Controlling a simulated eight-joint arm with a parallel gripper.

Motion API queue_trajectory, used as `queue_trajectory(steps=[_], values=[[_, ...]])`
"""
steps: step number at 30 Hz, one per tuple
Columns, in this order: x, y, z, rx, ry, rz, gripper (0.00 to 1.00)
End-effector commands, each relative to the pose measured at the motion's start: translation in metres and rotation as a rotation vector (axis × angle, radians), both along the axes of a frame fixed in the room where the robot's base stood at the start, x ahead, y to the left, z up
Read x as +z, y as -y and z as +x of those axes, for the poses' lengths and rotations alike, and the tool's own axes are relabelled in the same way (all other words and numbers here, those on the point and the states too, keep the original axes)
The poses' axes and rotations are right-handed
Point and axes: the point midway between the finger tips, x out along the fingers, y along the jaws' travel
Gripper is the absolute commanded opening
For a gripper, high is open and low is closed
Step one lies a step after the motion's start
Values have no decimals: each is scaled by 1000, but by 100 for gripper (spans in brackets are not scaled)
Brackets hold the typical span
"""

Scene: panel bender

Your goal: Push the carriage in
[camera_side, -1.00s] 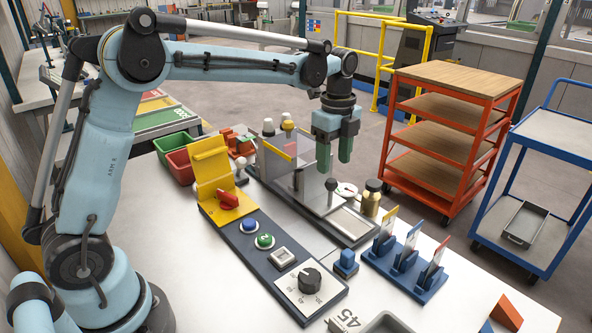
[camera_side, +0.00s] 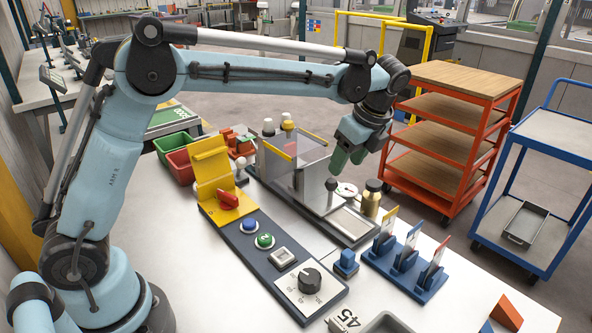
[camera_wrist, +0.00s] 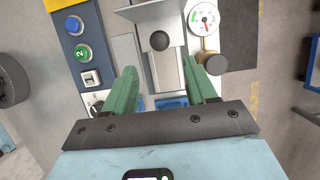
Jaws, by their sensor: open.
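The carriage (camera_side: 314,188) is a metal plate on the bender's dark base, with a black ball knob (camera_side: 331,184) on its front. In the wrist view the knob (camera_wrist: 159,40) shows beyond my fingertips, near the middle. The carriage's light plate (camera_wrist: 178,14) spans the top there. My gripper (camera_side: 348,157) is open and empty, with green fingers tilted down, above and apart from the knob in the side view. In the wrist view the two fingers (camera_wrist: 165,80) stand either side of the track in front of the knob. Contact cannot be seen.
A clear guard with a yellow edge (camera_side: 279,151) stands behind the carriage. A brass cylinder (camera_side: 371,198) and a dial gauge (camera_side: 347,189) are close on the right. A control panel (camera_side: 262,240) lies left. A blue card rack (camera_side: 405,264) stands in front right.

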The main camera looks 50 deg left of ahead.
Motion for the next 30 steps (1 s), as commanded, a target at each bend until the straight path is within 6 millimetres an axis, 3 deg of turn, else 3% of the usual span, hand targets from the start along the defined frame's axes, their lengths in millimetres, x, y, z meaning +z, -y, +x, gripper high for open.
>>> queue_trajectory(steps=[8, 21, 30], values=[[-19, -3, 0, 4, 10, 44, 57], [-91, -33, 0, 3, 11, 42, 57], [-111, -42, 0, 2, 11, 42, 57]])
